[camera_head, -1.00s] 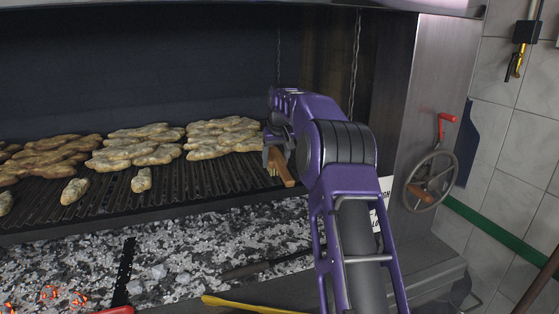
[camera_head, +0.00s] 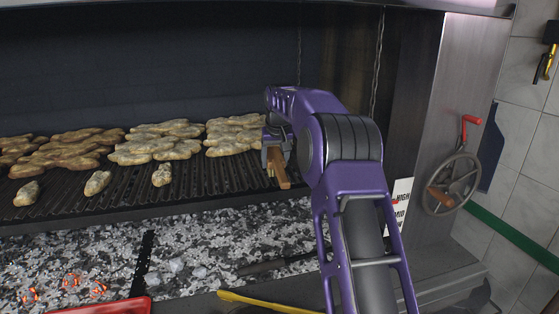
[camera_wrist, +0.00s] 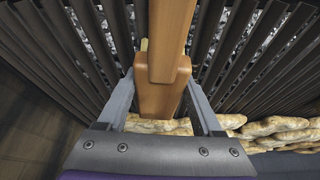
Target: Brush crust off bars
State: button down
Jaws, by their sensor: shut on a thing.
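My gripper (camera_head: 276,152) is shut on a wooden-handled tool, likely the brush, above the right end of the grill bars (camera_head: 205,180). Its brown handle (camera_head: 282,176) slants down from the jaws; in the wrist view the handle (camera_wrist: 176,45) runs between both fingers. Bristles cannot be made out. The dark parallel bars also fill much of the wrist view (camera_wrist: 88,60). Small pale lumps (camera_head: 97,183) lie apart on the front of the bars; I cannot tell whether they are the crust. Larger lumpy, browned piles (camera_head: 235,135) lie farther back, the nearest just left of my gripper.
Ash and coals (camera_head: 200,240) lie below the bars, with a few glowing at the left. A yellow tool (camera_head: 265,302) and a red one (camera_head: 105,308) lie at the front edge. A chain (camera_head: 377,70) and a steel side wall with a crank wheel (camera_head: 453,183) stand right.

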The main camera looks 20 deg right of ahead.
jog(key=shift+a, duration=3.4)
jog(key=shift+w, duration=1.1)
jog(key=shift+d+f, duration=0.1)
jog(key=shift+d, duration=6.95)
jog(key=shift+r, duration=0.2)
jog(key=shift+r, duration=1.4)
